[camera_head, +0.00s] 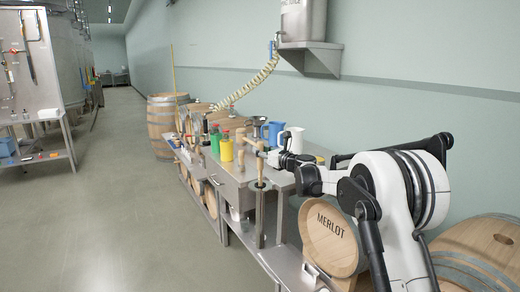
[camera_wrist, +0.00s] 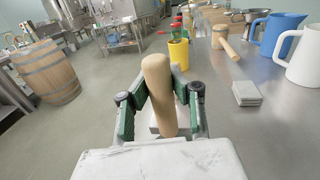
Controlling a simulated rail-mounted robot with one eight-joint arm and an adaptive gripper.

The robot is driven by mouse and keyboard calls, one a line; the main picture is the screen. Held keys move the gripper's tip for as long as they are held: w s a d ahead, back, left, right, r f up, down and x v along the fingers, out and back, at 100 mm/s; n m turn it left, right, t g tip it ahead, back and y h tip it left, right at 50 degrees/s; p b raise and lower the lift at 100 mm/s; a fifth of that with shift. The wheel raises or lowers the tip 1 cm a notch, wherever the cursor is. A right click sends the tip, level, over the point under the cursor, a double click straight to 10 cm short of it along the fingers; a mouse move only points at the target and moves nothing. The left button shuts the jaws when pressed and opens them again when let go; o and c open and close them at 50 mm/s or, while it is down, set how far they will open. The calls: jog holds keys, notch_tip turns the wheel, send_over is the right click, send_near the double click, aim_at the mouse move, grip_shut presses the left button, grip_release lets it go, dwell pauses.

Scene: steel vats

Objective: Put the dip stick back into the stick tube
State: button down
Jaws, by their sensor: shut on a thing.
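The dip stick's pale wooden handle (camera_head: 260,150) stands upright at the front edge of the steel bench. My gripper (camera_head: 262,157) is shut on it; the wrist view shows the handle (camera_wrist: 158,90) between the two green-padded fingers (camera_wrist: 160,112), leaning slightly. Below the handle, a narrow upright shaft runs down to a ring at the top of the stick tube (camera_head: 260,222), a slim upright tube at the bench front. The handle is in line above the tube; how far the stick is inside cannot be told. The stick's lower end is hidden.
A wooden mallet (camera_wrist: 228,46) lies on the bench (camera_wrist: 285,120) beside a small grey block (camera_wrist: 246,92). Yellow (camera_head: 226,150) and green containers, a blue jug (camera_wrist: 278,34) and a white jug (camera_wrist: 304,58) stand behind. A Merlot barrel (camera_head: 330,238) sits below.

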jog(key=shift+f+b, duration=0.65)
jog(key=shift+f, duration=0.7)
jog(key=c, duration=1.6)
grip_release()
jog(key=v, duration=1.2)
jog(key=shift+r, duration=0.1)
